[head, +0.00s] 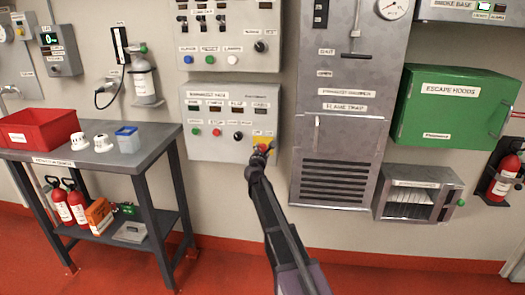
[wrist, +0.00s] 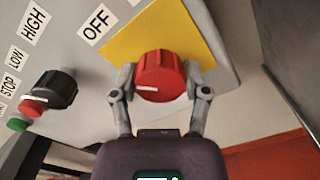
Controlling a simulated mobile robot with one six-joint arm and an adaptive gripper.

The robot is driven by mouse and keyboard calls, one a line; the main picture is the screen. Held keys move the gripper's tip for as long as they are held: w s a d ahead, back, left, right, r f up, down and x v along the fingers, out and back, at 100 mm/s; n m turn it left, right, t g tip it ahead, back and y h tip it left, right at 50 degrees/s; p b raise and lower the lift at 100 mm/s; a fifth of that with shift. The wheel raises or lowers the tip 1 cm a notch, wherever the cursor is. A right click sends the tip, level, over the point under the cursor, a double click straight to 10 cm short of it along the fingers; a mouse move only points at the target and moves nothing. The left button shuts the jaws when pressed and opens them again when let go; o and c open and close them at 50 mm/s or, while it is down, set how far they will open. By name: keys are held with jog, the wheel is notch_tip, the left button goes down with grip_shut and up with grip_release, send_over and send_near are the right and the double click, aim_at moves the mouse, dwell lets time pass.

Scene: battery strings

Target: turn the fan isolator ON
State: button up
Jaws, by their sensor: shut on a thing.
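The fan isolator is a red rotary knob (wrist: 160,80) on a yellow plate (wrist: 190,42), at the lower right of the grey exhaust fan panel (head: 225,150). In the wrist view an OFF label (wrist: 97,22) stands beside the plate, and a white mark on the knob points toward the left. My gripper (wrist: 163,88) has one finger on each side of the knob and is shut on it. In the head view my gripper (head: 262,150) covers most of the knob, and only part of the yellow plate shows. An ON label is not readable.
Left of the knob are a black selector (wrist: 54,88) with LOW and HIGH labels, a red button (wrist: 32,107) and a green button (wrist: 18,124). A grey cabinet (head: 330,140) stands close on the right. A workbench (head: 140,158) is at the left.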

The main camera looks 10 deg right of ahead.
jog(key=shift+m, duration=0.4)
jog(key=m, duration=0.7)
jog(key=shift+m, duration=0.4)
jog(key=m, duration=0.4)
jog(key=shift+w+f+m, duration=0.1)
jog(key=shift+m, duration=0.2)
jog(key=m, duration=0.4)
jog(key=shift+m, duration=0.4)
jog(key=o, duration=1.1)
jog(key=shift+o, duration=0.2)
jog(key=shift+s, duration=0.2)
